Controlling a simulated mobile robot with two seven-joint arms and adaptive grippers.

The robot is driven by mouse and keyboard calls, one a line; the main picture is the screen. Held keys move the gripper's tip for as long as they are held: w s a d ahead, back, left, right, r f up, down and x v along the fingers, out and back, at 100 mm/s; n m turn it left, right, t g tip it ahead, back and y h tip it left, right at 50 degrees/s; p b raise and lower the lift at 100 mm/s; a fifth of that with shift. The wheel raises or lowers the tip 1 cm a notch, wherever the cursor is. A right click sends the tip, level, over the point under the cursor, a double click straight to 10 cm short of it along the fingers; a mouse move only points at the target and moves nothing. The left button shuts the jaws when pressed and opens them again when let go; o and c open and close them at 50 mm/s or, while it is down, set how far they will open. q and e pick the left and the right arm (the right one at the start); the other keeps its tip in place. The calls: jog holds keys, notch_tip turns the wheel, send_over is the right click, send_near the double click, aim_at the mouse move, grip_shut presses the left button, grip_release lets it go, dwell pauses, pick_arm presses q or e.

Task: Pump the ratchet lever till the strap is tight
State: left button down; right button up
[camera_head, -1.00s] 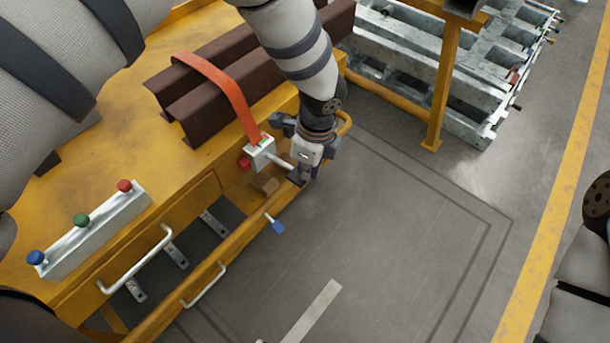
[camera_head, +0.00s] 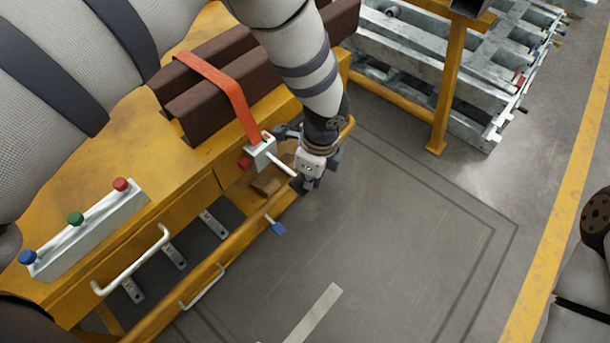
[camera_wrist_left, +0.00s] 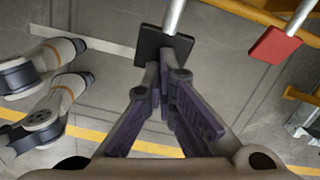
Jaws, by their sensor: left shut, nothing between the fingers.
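The orange strap (camera_head: 222,88) runs over the dark brown steel beams (camera_head: 193,113) down to the ratchet (camera_head: 261,152), a pale box with a red block (camera_head: 244,164) beside it. The ratchet's silver lever (camera_head: 280,164) points out to the lower right, towards my left gripper (camera_head: 305,187). In the left wrist view, the lever (camera_wrist_left: 174,16) ends in a dark square paddle (camera_wrist_left: 152,46). My left gripper (camera_wrist_left: 165,72) is shut and empty, its fingertips at the paddle's lower edge. I cannot tell whether they touch it.
The yellow cart (camera_head: 100,150) has a rail, a wooden block (camera_head: 266,186), a blue tag (camera_head: 278,228) and a button panel (camera_head: 88,228). A yellow post (camera_head: 445,100) and a grey metal rack (camera_head: 440,70) stand behind. The grey floor (camera_head: 400,230) is open.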

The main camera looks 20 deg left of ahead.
pick_arm(q)
jog(key=d+r, duration=0.4)
jog(key=r, duration=0.8)
jog(key=shift+s+r, duration=0.15)
jog(key=shift+r, duration=0.25)
dwell(0.6)
